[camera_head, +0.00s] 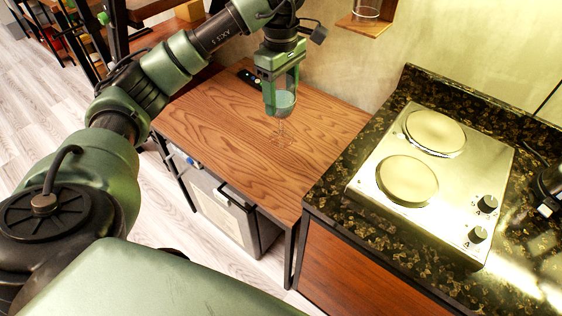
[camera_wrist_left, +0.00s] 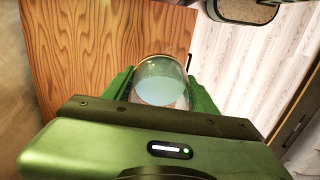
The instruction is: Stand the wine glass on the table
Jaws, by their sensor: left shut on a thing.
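The wine glass (camera_head: 286,103) is clear, with a pale tinted bowl, and hangs upright over the wooden table (camera_head: 205,115) in the head view. My left gripper (camera_head: 279,98) points down and is shut on its bowl, one finger on each side. The stem and foot show below the fingers, near the table top; I cannot tell whether the foot touches the wood. In the left wrist view the glass bowl (camera_wrist_left: 162,78) sits between the green fingers, and its stem and foot are hidden. My right gripper is not in view.
A dark remote-like object (camera_head: 250,78) lies at the table's back edge. Right of the table is a dark stone counter (camera_head: 335,188) with a two-plate steel hob (camera_head: 455,190). A wall shelf (camera_head: 362,27) holds a glass vessel. The table's front and middle are clear.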

